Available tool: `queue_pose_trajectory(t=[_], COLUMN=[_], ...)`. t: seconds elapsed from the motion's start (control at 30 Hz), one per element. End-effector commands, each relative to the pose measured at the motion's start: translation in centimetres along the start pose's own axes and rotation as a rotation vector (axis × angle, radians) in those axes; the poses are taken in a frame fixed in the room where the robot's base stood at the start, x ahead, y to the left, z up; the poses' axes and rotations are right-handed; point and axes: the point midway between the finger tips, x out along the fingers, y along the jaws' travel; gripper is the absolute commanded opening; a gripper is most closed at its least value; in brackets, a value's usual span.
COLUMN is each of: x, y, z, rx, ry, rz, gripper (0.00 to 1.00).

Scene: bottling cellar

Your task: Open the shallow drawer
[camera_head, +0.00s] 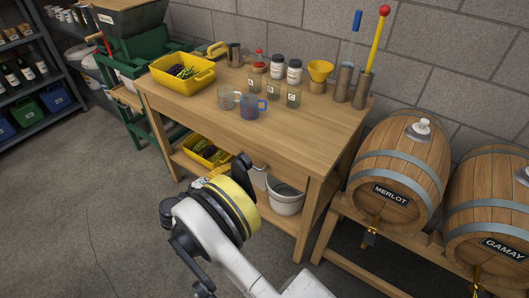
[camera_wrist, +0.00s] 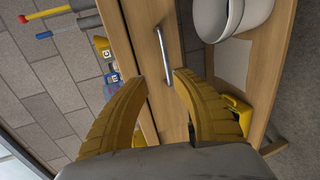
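The shallow drawer's wooden front (camera_wrist: 146,33) shows in the wrist view, with a straight metal bar handle (camera_wrist: 164,55). The drawer looks shut, flush under the workbench top. My gripper (camera_wrist: 161,77) is open, with its two yellow ribbed fingers apart. The handle lies ahead of and between the fingertips, and nothing is held. Whether a fingertip touches the handle, I cannot tell. In the head view my wrist is in front of the workbench (camera_head: 300,133) and hides much of its front; the fingers are mostly hidden there.
A yellow tub (camera_head: 185,73) of grapes, labelled jars and measuring jugs stand on the bench. A white bucket (camera_head: 286,196) and another yellow tub (camera_head: 201,152) sit on the shelf below. A merlot barrel (camera_head: 400,165) stands at right. The floor at left is clear.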

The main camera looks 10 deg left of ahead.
Motion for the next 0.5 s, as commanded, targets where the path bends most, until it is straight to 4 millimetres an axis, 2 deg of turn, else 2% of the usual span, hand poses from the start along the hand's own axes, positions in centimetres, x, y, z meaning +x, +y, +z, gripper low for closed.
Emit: queue_pose_trajectory(t=[0.03,0.1,0.2,0.37,0.5], x=[-0.7,-1.1,-0.9,1.6,4.6], y=[-1.0,-1.8,-2.3,-2.3,-2.2], z=[-0.3,-0.4,-0.4,-0.3,-0.3], rx=[-0.006,-0.012,-0.014,-0.014,-0.013], ry=[0.009,0.014,0.015,0.012,0.011], rz=[0.016,0.034,0.042,0.042,0.041], gripper=[0.32,0.32,0.32,0.32,0.32])
